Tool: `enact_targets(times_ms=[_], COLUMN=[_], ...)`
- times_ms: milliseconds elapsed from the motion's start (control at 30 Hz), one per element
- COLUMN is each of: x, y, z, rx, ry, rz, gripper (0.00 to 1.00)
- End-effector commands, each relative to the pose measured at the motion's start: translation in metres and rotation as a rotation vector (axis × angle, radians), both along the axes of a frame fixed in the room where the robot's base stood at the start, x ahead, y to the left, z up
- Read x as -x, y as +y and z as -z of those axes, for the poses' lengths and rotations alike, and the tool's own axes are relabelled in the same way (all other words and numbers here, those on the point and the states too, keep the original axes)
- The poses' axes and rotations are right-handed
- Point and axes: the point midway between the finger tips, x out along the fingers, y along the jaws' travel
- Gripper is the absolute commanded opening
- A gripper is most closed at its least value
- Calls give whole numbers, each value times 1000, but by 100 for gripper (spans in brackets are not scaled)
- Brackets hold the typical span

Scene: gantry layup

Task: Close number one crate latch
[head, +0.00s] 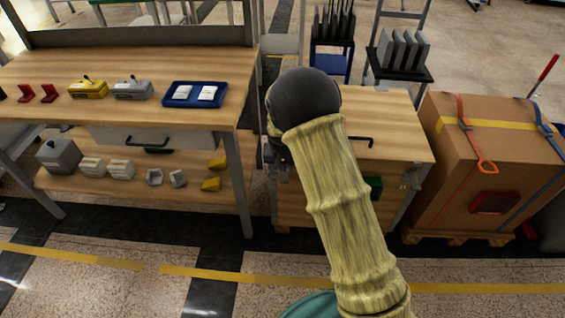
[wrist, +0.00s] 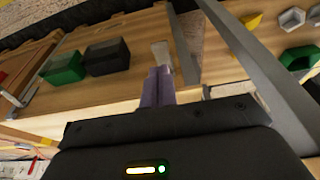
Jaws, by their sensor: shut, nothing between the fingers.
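My gripper (wrist: 158,86) shows in the wrist view with its two purple-grey fingers together and nothing between them. In the head view my arm hides it. A large brown box-like crate (head: 465,185) with a yellow band and orange and blue straps stands on a pallet at the right. A red-framed dark patch (head: 494,202) is on its front. A wooden cabinet (head: 400,135) with a black handle (head: 357,141) on top stands left of it, partly behind my arm. I cannot make out a number or tell which part is the latch.
A wooden bench (head: 150,60) at the left carries a yellow box (head: 88,89), a grey box (head: 132,89) and a blue tray (head: 222,95). The wrist view shows a green bin (wrist: 63,68) and a black bin (wrist: 107,57). Floor in front is clear.

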Motion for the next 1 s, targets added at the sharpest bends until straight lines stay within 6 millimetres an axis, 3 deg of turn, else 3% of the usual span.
enact_targets(times_ms=[100,400,600,1000], x=[-6,-19,-23,-23], y=[0,-1,0,1], z=[24,71,82,82], rx=[1,0,-1,-1], ry=[2,1,-1,-1], rz=[0,1,0,-1], gripper=[0,0,0,0])
